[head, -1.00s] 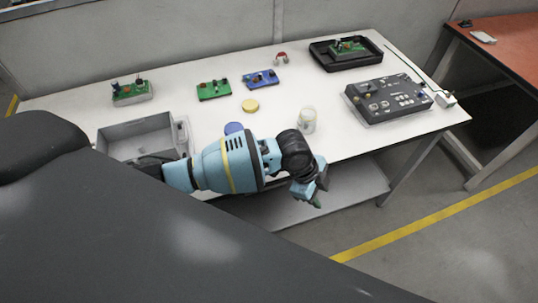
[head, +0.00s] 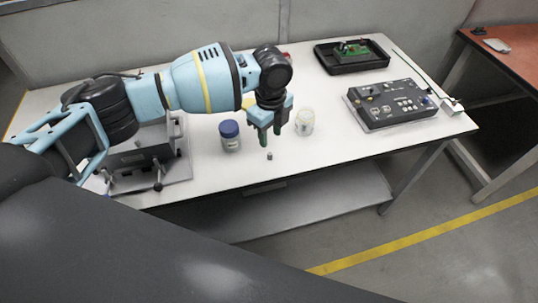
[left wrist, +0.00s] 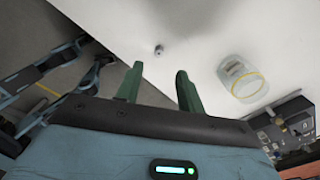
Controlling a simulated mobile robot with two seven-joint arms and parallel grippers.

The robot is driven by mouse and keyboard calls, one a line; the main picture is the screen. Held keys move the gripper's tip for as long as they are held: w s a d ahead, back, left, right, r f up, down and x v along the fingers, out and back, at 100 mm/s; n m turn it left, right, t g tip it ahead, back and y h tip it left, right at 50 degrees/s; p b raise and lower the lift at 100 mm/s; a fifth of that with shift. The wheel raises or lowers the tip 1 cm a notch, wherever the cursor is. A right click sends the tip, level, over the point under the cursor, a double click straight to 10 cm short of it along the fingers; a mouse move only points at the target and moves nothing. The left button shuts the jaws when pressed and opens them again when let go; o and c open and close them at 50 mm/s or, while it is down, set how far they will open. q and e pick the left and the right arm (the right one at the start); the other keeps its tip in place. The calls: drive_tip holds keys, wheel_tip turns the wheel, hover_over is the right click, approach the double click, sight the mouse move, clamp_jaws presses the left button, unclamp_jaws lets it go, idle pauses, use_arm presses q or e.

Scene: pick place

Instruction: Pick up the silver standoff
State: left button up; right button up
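The silver standoff (head: 269,156) is a tiny grey piece standing on the white table near its front edge. In the left wrist view it shows as a small round piece (left wrist: 158,50) just beyond the fingertips. My left gripper (head: 270,139) points down above and slightly behind the standoff in the head view. Its two green fingers are apart with nothing between them, as the left wrist view also shows (left wrist: 157,72). The fingers do not appear to touch the standoff. I do not make out my right gripper.
A blue-lidded jar (head: 230,136) stands left of the gripper, a clear jar (head: 304,122) close on its right. A dark control box (head: 392,104) and black tray (head: 332,62) stand right. The table front right is clear.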

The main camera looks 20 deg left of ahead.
sight(269, 153)
use_arm(q)
drive_tip(key=shift+a+f, duration=0.15)
drive_tip(key=shift+f, duration=3.45)
clamp_jaws()
